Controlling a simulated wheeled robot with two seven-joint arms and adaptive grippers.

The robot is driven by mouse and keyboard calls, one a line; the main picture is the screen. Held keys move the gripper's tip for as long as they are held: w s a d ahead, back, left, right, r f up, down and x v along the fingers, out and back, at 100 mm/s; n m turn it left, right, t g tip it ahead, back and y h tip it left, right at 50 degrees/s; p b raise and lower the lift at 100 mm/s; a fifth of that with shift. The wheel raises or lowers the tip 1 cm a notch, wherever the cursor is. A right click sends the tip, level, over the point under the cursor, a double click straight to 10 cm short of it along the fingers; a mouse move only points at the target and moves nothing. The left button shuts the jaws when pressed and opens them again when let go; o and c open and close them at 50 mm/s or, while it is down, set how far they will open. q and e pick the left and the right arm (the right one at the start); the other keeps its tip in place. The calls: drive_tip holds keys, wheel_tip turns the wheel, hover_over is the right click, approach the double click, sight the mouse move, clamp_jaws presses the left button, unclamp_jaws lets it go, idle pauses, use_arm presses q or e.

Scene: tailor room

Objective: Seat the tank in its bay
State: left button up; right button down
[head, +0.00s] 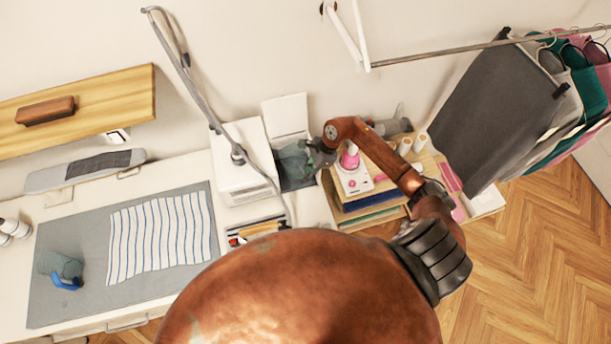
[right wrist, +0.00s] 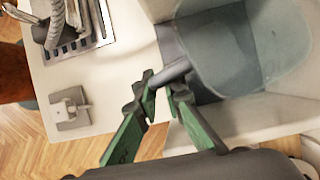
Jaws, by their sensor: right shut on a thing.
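The tank (right wrist: 240,45) is a translucent grey-green vessel with a grey stub. In the right wrist view, my right gripper (right wrist: 168,88) has its green fingers shut on this stub. In the head view, the tank (head: 293,160) is over a dark recess (head: 298,183) beside a white unit (head: 237,160). This recess looks like the bay, and it also shows in the right wrist view (right wrist: 170,45). The tank partly hides it. I cannot tell whether the tank rests on its floor or hangs above it. My right gripper (head: 322,157) is at the tank's right side. My left gripper is out of view.
A tool tray (head: 257,230) lies in front. Striped cloth (head: 160,237) covers part of the mat at left.

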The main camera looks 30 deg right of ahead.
drive_tip(key=shift+f+b, duration=0.5)
drive_tip(key=c, duration=2.3)
unclamp_jaws()
drive_tip(key=shift+p+v, duration=1.65)
drive_tip(key=shift+v, duration=3.9)
drive_tip(key=shift+s+a+f, duration=0.1)
drive_tip(key=shift+s, duration=0.05)
